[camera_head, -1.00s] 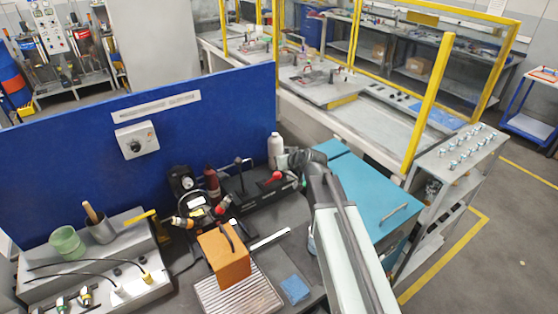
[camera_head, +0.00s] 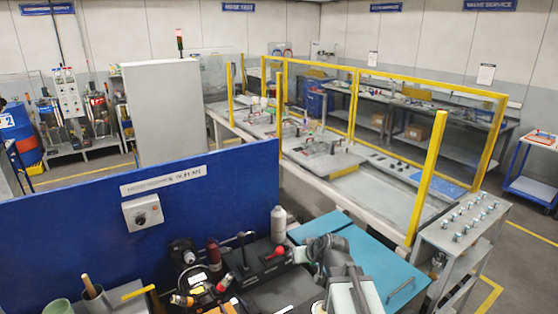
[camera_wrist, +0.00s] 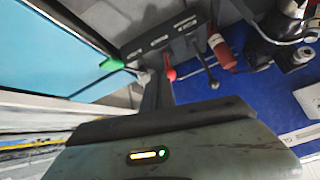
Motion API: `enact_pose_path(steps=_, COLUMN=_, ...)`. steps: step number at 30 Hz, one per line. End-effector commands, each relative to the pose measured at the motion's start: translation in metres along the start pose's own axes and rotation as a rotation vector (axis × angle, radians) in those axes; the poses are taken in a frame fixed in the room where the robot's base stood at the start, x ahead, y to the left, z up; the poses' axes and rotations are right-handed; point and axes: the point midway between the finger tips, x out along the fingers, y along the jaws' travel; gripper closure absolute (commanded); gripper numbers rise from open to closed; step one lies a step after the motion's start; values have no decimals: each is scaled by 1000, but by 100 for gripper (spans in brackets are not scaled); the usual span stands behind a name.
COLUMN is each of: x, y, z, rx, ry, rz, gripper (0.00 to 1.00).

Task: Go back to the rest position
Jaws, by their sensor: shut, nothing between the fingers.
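My gripper (camera_wrist: 157,88) shows in the wrist view as a dark narrow shape beyond the grey wrist housing. It is shut with nothing in it. In the head view my arm rises from the bottom edge and bends near the teal cabinet top (camera_head: 352,262); the fingertips cannot be made out there. My wrist is above the bench, beside the black fixture with a red-knobbed lever (camera_head: 274,253). That red knob also shows in the wrist view (camera_wrist: 171,74).
A blue panel (camera_head: 70,240) with a control box (camera_head: 142,212) stands behind the bench. A white bottle (camera_head: 279,224) and a dark red bottle (camera_head: 213,253) stand near it. A yellow-framed guard (camera_head: 431,180) and a grey shelf unit (camera_head: 462,228) are to the right.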

Motion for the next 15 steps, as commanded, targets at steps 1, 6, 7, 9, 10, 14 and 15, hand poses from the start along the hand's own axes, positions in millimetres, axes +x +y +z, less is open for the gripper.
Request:
enact_pose_path(steps=1, x=-3, y=6, z=25, rx=27, ry=-98, rz=17, gripper=100)
enact_pose_path(steps=6, x=-32, y=33, z=110, rx=163, ry=-453, rz=147, gripper=100)
enact_pose_path(steps=7, x=-39, y=38, z=122, rx=189, ry=-506, rz=177, gripper=100)
enact_pose_path(steps=9, x=-60, y=49, z=149, rx=253, ry=-627, rz=257, gripper=100)
enact_pose_path(steps=10, x=-63, y=54, z=162, rx=276, ry=-666, rz=286, gripper=100)
enact_pose_path(steps=14, x=-27, y=56, z=202, rx=273, ry=-678, rz=272, gripper=100)
enact_pose_path(steps=15, x=-21, y=57, z=211, rx=274, ry=-685, rz=270, gripper=100)
